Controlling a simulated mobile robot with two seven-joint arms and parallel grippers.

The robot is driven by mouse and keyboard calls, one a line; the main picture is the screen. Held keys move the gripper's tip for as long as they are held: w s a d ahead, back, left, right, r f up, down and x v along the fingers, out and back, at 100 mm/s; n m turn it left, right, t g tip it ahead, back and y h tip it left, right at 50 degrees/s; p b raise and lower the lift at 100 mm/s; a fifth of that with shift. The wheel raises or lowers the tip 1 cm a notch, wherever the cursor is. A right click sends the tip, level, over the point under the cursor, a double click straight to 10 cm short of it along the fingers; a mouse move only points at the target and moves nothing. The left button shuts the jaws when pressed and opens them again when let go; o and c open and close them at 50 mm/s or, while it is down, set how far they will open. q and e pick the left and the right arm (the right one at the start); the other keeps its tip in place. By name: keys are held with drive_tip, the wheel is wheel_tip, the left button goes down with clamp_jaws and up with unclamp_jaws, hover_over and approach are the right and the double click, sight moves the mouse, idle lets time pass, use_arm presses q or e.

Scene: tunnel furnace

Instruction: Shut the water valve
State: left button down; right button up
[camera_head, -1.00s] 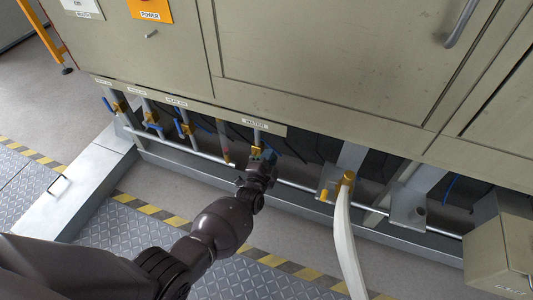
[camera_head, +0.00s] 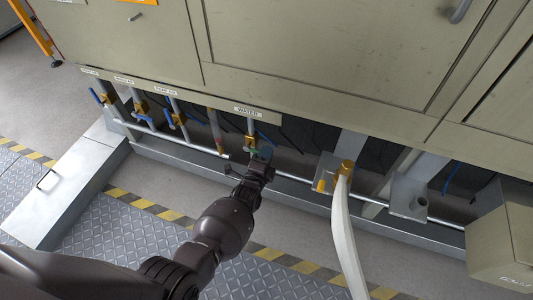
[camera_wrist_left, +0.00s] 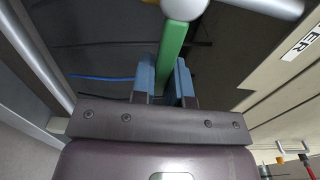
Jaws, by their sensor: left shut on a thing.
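The water valve (camera_head: 250,143) sits on a vertical pipe below the WATER label, under the cabinet's lower edge. In the left wrist view its green lever handle (camera_wrist_left: 174,48) runs down from a pale pipe between my blue fingers. My left gripper (camera_head: 260,156) is at this valve in the head view, where it partly hides the lever. In the left wrist view the left gripper (camera_wrist_left: 164,80) is shut on the green handle, one finger on each side. The lever's far end is hidden behind the gripper body. My right gripper is not in view.
Several other valves with blue handles (camera_head: 139,107) stand on pipes to the left. A long horizontal pipe (camera_head: 290,180) runs below the cabinet (camera_head: 310,50). A white hose (camera_head: 345,235) hangs from a yellow fitting to the right. A grey metal box (camera_head: 70,190) lies at left.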

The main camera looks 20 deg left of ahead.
sight(271, 99)
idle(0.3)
use_arm(q)
drive_tip(key=c, duration=1.1)
unclamp_jaws()
drive_tip(key=shift+r, duration=0.5)
drive_tip(key=r+p, duration=0.2)
drive_tip(key=r, duration=0.2)
drive_tip(key=r+p, duration=0.2)
drive_tip(key=r, duration=0.2)
drive_tip(key=shift+w+r, duration=0.2)
drive_tip(key=shift+r, duration=0.1)
wheel_tip(271, 99, up, 9)
drive_tip(key=p, duration=0.4)
drive_tip(key=shift+s, duration=0.1)
drive_tip(key=shift+s+r+p, duration=0.1)
drive_tip(key=shift+r+p, duration=0.3)
drive_tip(key=shift+r, duration=0.3)
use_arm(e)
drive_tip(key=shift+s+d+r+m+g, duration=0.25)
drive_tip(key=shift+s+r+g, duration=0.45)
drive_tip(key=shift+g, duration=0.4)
